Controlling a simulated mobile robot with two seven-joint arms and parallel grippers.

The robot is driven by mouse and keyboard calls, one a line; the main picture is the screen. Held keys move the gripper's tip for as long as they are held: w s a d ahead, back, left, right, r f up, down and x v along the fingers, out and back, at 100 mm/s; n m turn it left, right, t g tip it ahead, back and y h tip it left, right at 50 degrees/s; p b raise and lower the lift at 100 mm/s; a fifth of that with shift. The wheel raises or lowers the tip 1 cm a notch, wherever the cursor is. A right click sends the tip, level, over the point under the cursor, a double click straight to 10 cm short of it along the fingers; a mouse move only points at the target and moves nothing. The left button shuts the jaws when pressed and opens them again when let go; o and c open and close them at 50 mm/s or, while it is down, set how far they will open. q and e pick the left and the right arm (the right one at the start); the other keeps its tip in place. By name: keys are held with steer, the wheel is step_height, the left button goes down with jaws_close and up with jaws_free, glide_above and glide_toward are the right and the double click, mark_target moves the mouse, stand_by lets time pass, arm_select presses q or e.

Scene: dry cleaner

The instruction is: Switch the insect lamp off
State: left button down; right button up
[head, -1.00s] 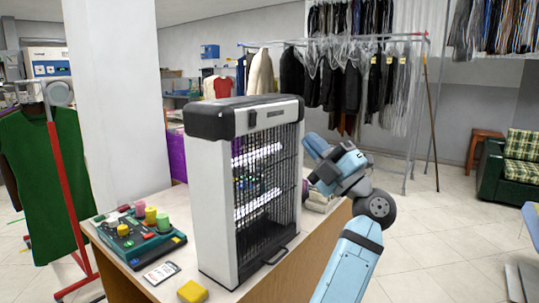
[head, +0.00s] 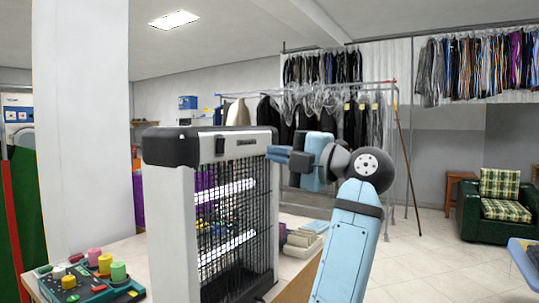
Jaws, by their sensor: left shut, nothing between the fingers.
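The insect lamp (head: 172,225) stands upright on the table, a tall white housing with a black top cap and a black wire grille. Its tubes (head: 225,190) glow white behind the grille. A small dark switch (head: 219,146) sits on the white upper front panel, beside a dark label. My left gripper (head: 272,153) is shut and empty, level with the upper part of the lamp at its right side. Its fingers point left toward the lamp; whether they touch it I cannot tell. My right gripper is not in view.
A green tray (head: 90,283) with coloured spools is at the table's front left. A pale tray (head: 302,246) with folded items is right of the lamp. A white pillar (head: 80,130) stands at left. Clothes racks are behind; open floor (head: 430,260) lies right.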

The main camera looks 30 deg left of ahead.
mark_target(221, 142)
arm_select(q)
steer(key=a+b, duration=0.1)
steer(key=a, duration=0.5)
steer(key=a+r+b, duration=0.1)
steer(key=a, duration=0.3)
steer(key=shift+w+b, duration=0.3)
steer(key=shift+w, duration=0.1)
steer(key=shift+a+r, duration=0.15)
steer(key=shift+a, duration=0.7)
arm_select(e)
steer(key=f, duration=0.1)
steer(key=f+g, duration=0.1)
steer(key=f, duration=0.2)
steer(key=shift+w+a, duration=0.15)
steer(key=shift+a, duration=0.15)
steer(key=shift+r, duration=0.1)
